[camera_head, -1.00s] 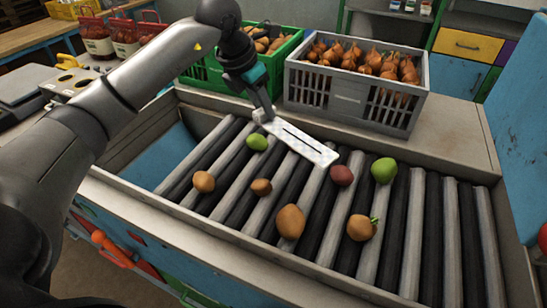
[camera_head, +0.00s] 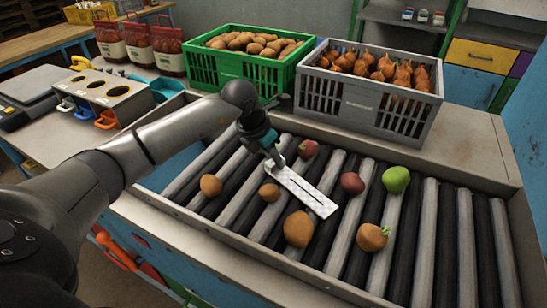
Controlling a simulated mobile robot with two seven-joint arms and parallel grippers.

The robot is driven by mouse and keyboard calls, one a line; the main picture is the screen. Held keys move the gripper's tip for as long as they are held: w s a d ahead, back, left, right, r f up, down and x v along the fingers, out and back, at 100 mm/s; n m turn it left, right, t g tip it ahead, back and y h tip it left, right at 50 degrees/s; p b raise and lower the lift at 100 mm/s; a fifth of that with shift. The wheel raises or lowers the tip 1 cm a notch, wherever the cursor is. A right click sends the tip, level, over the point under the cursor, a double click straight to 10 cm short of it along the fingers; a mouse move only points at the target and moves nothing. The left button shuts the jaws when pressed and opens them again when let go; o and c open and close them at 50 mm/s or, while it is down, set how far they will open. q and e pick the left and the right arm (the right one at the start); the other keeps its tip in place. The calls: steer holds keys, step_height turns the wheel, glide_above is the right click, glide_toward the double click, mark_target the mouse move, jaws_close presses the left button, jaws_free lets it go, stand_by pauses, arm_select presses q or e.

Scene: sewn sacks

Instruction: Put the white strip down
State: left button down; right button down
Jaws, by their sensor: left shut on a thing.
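The white strip (camera_head: 300,190) is a flat, pale bar with a dark slot along it. My left gripper (camera_head: 268,152) is shut on its upper left end. The strip slants down to the right over the roller conveyor (camera_head: 437,235), its free end between a red piece and a brown one. I cannot tell whether it touches the rollers. The fingertips are partly hidden by the gripper body. My right gripper is not in view.
On the rollers lie potatoes (camera_head: 298,228), a brown piece with a green sprout (camera_head: 372,237), red pieces (camera_head: 352,183) and a green piece (camera_head: 396,179). Behind stand a green crate (camera_head: 203,70) of potatoes and a grey crate (camera_head: 372,108) of onions. The right-hand rollers are clear.

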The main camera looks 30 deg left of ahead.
arm_select(q)
steer(key=c, duration=1)
jaws_free()
steer(key=shift+f, duration=0.1)
steer(key=o, duration=0.4)
